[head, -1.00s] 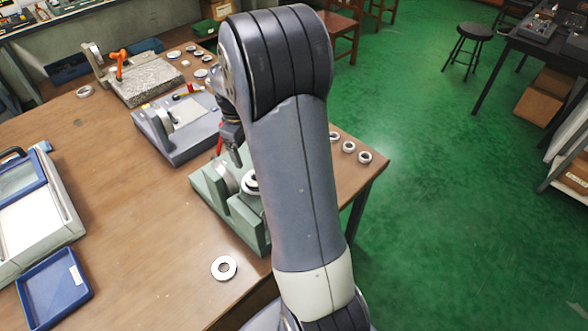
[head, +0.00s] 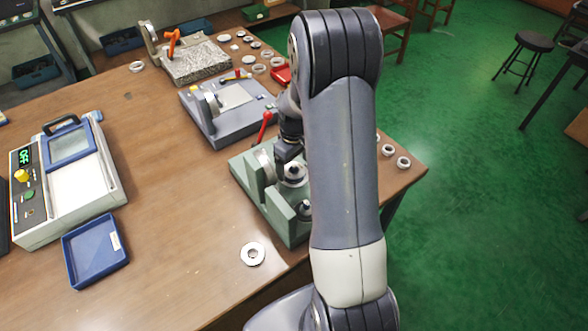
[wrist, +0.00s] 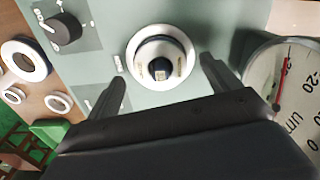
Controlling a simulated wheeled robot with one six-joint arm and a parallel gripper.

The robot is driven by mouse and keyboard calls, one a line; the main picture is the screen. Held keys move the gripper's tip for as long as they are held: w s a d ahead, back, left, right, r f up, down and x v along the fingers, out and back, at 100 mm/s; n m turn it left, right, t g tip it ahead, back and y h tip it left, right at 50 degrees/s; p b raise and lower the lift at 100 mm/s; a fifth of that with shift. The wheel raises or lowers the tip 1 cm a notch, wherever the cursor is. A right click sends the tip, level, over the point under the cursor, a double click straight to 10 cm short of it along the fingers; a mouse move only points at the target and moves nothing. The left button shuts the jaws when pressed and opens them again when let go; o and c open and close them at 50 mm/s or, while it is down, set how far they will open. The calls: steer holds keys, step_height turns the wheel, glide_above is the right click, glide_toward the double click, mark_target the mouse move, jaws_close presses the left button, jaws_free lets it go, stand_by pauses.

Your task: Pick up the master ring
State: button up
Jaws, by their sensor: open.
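A pale steel ring with small dark markings on its face, which looks like the master ring, sits around a dark centre post on the green gauge fixture (head: 247,172). In the wrist view this ring (wrist: 142,48) lies flat just beyond the fingers, roughly centred between them. In the head view the ring (head: 293,181) shows just below my gripper (head: 288,152). My gripper (wrist: 161,77) is open and empty, with one finger to each side of the ring. I cannot tell whether the fingers touch it.
A dial (wrist: 283,90) stands close to the right finger and a black knob (wrist: 62,28) is at left. A loose ring (head: 252,254) lies on the table in front. More rings (head: 403,162) lie along the right edge. A blue tray (head: 95,252) is at left.

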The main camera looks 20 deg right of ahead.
steer(key=shift+f, duration=0.85)
steer(key=shift+r, duration=0.1)
steer(key=c, duration=1.5)
